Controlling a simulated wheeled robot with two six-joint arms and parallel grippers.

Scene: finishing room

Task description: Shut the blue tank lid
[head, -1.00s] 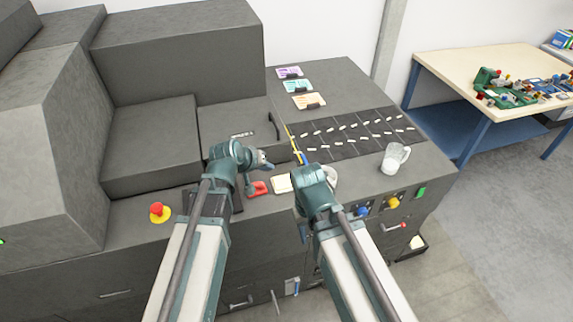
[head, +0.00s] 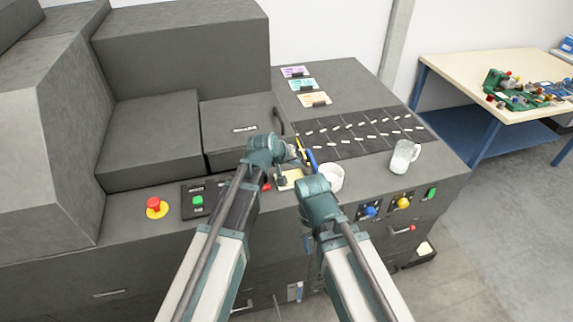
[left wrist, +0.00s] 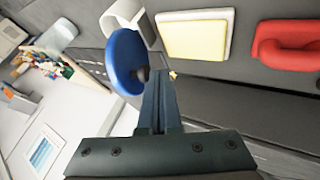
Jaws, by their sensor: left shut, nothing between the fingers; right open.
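In the left wrist view a round blue lid (left wrist: 124,62) with a dark knob stands tilted up, just left of my fingertips. I cannot tell whether they touch it. In the head view a thin blue edge (head: 312,158), probably the same lid, shows beside my left gripper (head: 294,153). My left gripper (left wrist: 157,78) is shut and empty. My right gripper (head: 318,200) is lower, above the front edge of the machine top, and open; its fingers are mostly hidden by its own wrist. The tank opening under the lid cannot be made out.
A white round cup (head: 331,177), a yellow pad (head: 291,179) and a red handle-like thing (left wrist: 285,45) lie close by. Blue (head: 370,211) and yellow (head: 403,203) knobs are on the front. A raised block (head: 240,130) stands behind left.

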